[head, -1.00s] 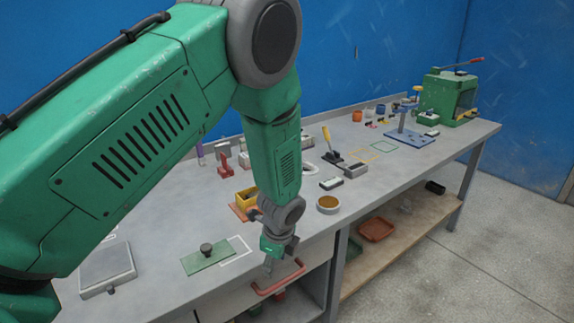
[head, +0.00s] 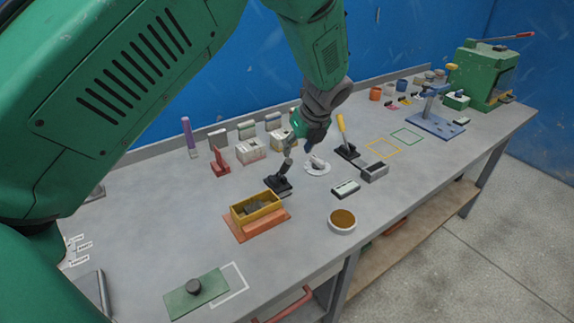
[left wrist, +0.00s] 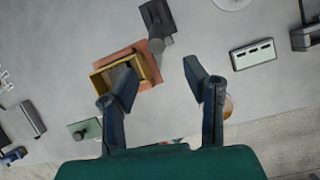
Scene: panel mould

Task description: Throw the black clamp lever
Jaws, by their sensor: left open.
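The black clamp (head: 278,184) stands on the bench behind the yellow mould box, its lever (head: 287,165) pointing up. In the left wrist view the clamp (left wrist: 155,17) lies beyond my fingertips, with the lever's round grey end (left wrist: 160,43) towards them. My left gripper (head: 296,146) is above and just behind the clamp in the head view. In the left wrist view its fingers (left wrist: 160,78) are spread, with nothing between them. In the head view the gripper and lever overlap, so contact is hard to judge. My right gripper is out of view.
The yellow mould box (head: 256,205) sits on an orange plate just in front of the clamp. A yellow-handled clamp (head: 346,142), a white disc (head: 317,168) and a red stand (head: 219,163) are nearby. A round bowl (head: 342,221) stands near the front edge.

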